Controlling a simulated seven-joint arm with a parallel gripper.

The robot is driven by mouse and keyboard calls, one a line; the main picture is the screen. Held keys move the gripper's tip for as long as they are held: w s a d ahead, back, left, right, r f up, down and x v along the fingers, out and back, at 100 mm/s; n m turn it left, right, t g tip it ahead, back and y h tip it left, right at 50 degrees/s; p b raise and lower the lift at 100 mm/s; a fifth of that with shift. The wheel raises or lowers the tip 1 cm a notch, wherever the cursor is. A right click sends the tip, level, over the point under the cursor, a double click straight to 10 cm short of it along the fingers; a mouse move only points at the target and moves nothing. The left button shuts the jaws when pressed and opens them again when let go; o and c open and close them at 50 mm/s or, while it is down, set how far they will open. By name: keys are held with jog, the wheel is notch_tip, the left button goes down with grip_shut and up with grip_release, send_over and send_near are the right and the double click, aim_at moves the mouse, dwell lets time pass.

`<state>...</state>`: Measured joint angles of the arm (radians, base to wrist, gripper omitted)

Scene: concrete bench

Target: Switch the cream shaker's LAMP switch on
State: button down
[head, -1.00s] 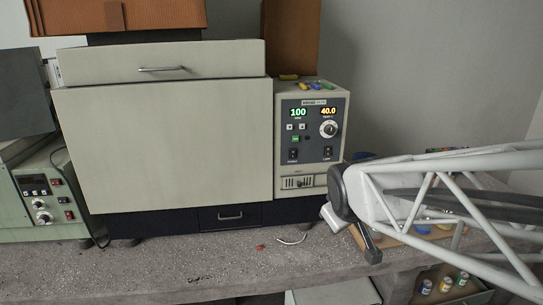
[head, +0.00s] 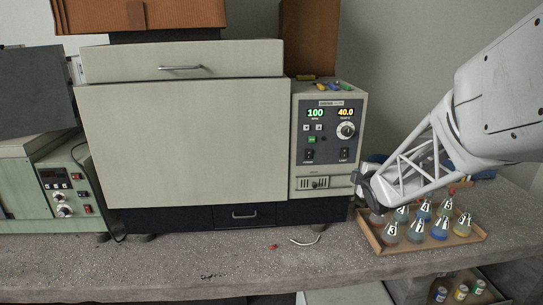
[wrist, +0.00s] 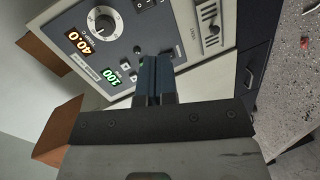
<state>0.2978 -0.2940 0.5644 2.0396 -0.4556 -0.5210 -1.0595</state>
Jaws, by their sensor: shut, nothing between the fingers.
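The cream shaker (head: 183,140) stands on the bench, its dark control panel (head: 328,120) at its right end. The LAMP switch (head: 344,154) is a small black rocker low on the panel's right, below the knob (head: 346,131); its position is too small to read. The similar POWER switch (head: 309,155) is to its left. My gripper (head: 360,186) is beside the shaker's lower right corner, below and right of the LAMP switch. In the wrist view my gripper's fingers (wrist: 155,62) are shut and empty, pointing toward the panel, covering part of it. A dark switch (wrist: 140,3) shows at the top edge.
A wooden tray (head: 425,246) of labelled flasks stands right of the shaker, under my arm. A green instrument (head: 63,190) stands at the left. Pens (head: 328,84) lie on the shaker. A white cable (head: 307,240) lies on the bench; the bench front is mostly clear.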

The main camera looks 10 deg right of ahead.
aim_at(344, 157)
jog(key=shift+w+d+f+n+t+y, duration=0.15)
jog(key=shift+w+d+f+n+t, duration=0.15)
jog(key=shift+w+n, duration=0.2)
jog(key=shift+w+d+f+n+t+y, duration=0.15)
jog(key=shift+w+d+n+t+y, duration=0.1)
jog(key=shift+w+d+n, duration=0.15)
jog(key=shift+w+d+f+n+t+y, duration=0.1)
jog(key=shift+w+d+f+n+t, duration=0.15)
jog(key=shift+w+n, duration=0.3)
jog(key=shift+w+f, duration=0.25)
jog(key=shift+w, duration=2.05)
jog(key=shift+w+f, duration=0.3)
jog(key=shift+w, duration=2)
jog(key=shift+w+f, duration=0.25)
jog(key=shift+w, duration=2.05)
jog(key=shift+w+f, duration=0.1)
jog(key=shift+w, duration=0.15)
jog(key=shift+s, duration=0.2)
jog(key=s+f, duration=0.1)
jog(key=s, duration=1.2)
jog(key=shift+s+f, duration=0.35)
